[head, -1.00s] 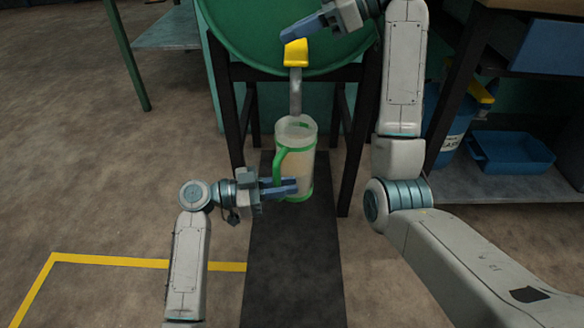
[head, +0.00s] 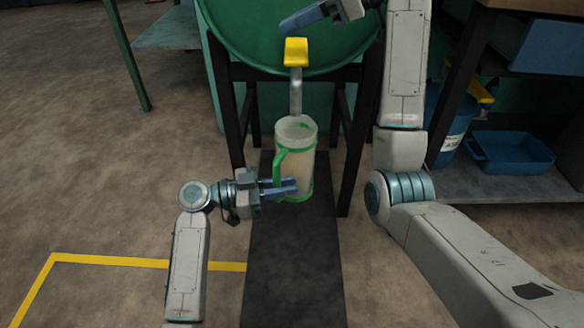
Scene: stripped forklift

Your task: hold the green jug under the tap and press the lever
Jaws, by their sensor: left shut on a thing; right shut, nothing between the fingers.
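The green jug (head: 296,160), clear with green bands and a green handle, is upright in the head view, its open mouth right below the tap (head: 296,92). It looks filled with something pale. My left gripper (head: 290,188) is shut on the jug low on its side. The tap's yellow lever (head: 296,52) stands at the front of the green drum (head: 235,30). My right gripper (head: 290,22) is shut and empty, above the lever with a visible gap. No stream shows between tap and jug.
The drum rests on a black stand (head: 228,110). A dark mat (head: 290,270) lies below the jug. At the right are a shelf (head: 520,188) with a blue tray (head: 510,155) and a blue container (head: 445,125). Yellow floor tape (head: 150,263) runs at the left; open floor surrounds it.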

